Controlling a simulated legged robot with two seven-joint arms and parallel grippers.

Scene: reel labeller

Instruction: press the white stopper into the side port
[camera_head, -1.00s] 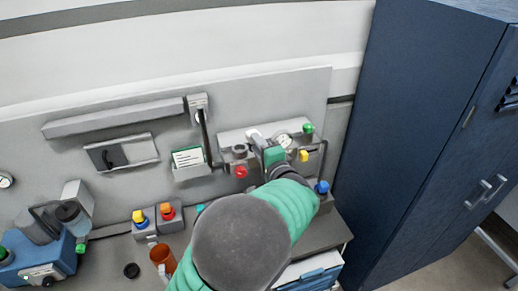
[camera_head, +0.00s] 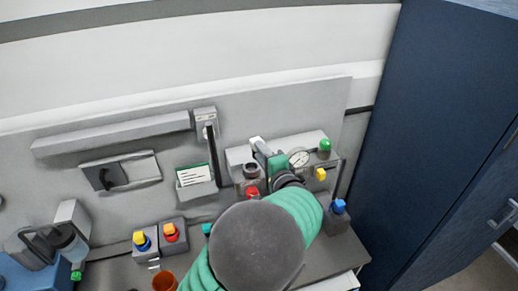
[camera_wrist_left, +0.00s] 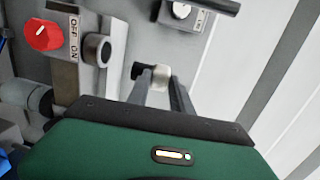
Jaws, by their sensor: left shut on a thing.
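The white stopper (camera_wrist_left: 160,74) is a short pale cylinder between the two fingers of my left gripper (camera_wrist_left: 158,86) in the left wrist view. A round grey fitting (camera_wrist_left: 97,48) on a block is to the left, apart from the stopper. My right gripper is not in view.
A red knob (camera_head: 252,192), a gauge (camera_head: 299,157), a green knob (camera_head: 325,145) and a yellow knob (camera_head: 320,174) crowd around the gripper. A card holder (camera_head: 197,190) is to the left. A blue cabinet (camera_head: 430,130) stands at right.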

